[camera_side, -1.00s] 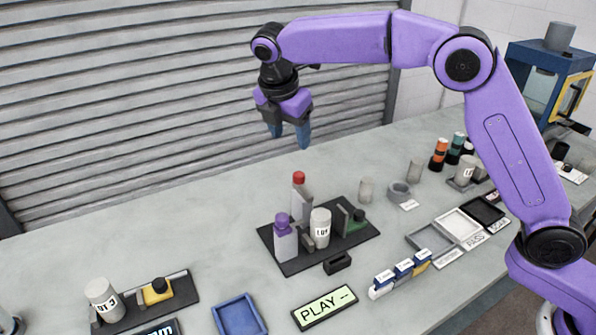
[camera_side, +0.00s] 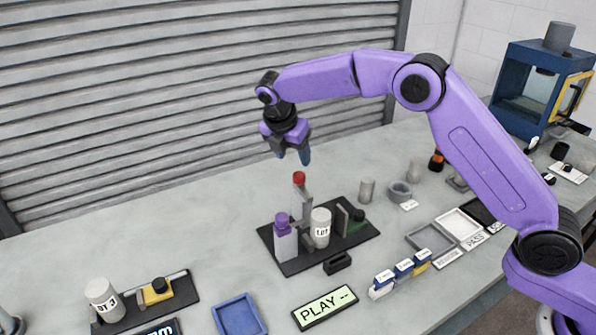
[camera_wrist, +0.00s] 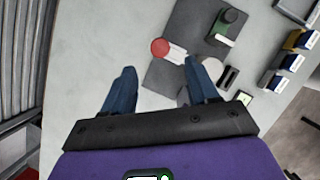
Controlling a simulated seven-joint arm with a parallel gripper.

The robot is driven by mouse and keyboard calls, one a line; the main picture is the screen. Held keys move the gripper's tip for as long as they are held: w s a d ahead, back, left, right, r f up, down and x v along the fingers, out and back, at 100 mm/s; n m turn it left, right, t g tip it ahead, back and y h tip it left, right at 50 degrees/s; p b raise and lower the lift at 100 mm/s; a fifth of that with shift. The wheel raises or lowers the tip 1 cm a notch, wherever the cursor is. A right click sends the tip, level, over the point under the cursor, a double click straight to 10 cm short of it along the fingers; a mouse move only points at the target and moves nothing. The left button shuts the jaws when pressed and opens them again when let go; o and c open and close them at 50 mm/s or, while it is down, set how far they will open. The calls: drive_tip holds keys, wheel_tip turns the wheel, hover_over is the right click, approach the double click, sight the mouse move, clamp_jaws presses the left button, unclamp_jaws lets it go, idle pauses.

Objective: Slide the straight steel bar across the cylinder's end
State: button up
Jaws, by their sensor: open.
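The white cylinder with a printed label (camera_side: 320,228) stands upright on a black base plate (camera_side: 290,268). A red-capped upright (camera_side: 299,180) with a grey, steel-looking flat piece (camera_side: 306,206) stands behind it to the left; I cannot tell for sure that this piece is the straight bar. In the wrist view the red cap (camera_wrist: 160,47) shows with a pale strip beside it. My gripper (camera_side: 293,157) points down above the red cap, apart from it. It is open and empty, and the wrist view shows its blue fingers (camera_wrist: 160,70) spread.
A purple-capped bottle (camera_side: 285,240) and a green block with a black knob (camera_side: 356,220) share the plate. The table behind and left of the plate is clear.

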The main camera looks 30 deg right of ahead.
sight(299, 174)
drive_tip(key=x, duration=0.7)
drive_tip(key=shift+w+d+f, duration=0.1)
drive_tip(key=shift+d+f, duration=0.1)
drive_tip(key=shift+f, duration=0.15)
